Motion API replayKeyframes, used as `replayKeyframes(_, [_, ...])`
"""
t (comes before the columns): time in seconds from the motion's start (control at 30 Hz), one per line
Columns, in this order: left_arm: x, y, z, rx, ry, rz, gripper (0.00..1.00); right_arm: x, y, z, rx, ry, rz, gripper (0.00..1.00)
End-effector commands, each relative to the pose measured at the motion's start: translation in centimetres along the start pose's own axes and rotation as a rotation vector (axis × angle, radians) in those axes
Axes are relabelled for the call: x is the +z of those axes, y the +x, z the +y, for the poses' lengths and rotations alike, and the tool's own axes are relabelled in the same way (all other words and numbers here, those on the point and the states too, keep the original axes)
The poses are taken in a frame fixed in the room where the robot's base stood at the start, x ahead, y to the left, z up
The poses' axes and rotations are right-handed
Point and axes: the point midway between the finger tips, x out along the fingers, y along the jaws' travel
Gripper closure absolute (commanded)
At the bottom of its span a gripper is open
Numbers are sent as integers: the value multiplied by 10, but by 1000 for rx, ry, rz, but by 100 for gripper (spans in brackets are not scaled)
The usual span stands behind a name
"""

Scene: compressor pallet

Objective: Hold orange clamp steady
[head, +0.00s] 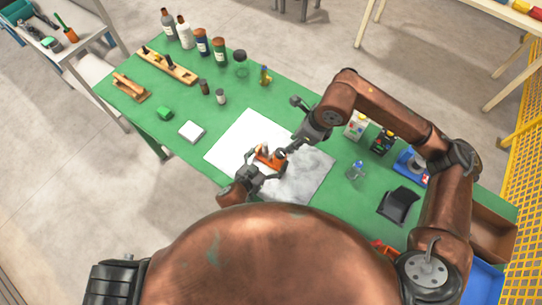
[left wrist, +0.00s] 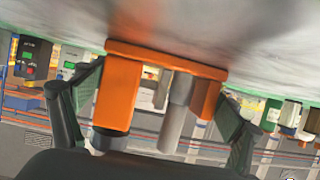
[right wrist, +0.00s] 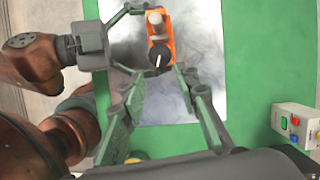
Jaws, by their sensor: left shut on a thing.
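The orange clamp (head: 264,153) is on the sheet on the green table, near the table's front edge. It shows as an orange bracket with grey rods in the left wrist view (left wrist: 119,92). My left gripper (head: 266,167) is shut on it, a finger on either side. In the right wrist view the clamp (right wrist: 166,49) has a dark round knob with a pale mark facing me. My right gripper (right wrist: 161,76) is open, its fingertips just short of the clamp's near end, one towards each side. In the head view its fingers are partly hidden.
The sheet (head: 228,146) is white on the left and grey-mottled on the right. A white block (head: 191,132) and green block (head: 165,113) lie left. Bottles (head: 202,42) stand at the far left. A black holder (head: 398,204) and a small control box (head: 356,126) stand right.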

Motion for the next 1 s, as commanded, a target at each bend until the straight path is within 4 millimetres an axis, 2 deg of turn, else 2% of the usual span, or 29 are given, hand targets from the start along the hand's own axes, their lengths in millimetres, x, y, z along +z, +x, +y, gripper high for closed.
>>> replayKeyframes(0.17, [0,0,0,1,-1,-1,55,0,0,0,0,0,0,70])
replayKeyframes(0.37, [0,0,0,1,-1,-1,55,2,0,0,4,-83,10,56])
replayKeyframes(0.4, [0,0,0,1,-1,-1,55,3,0,0,6,-130,15,53])
replayKeyframes(0.57, [0,0,0,1,-1,-1,55,10,1,2,26,-412,45,53])
replayKeyframes(1.0, [1,0,0,1,-2,-1,55,28,-1,4,138,-1333,123,53])
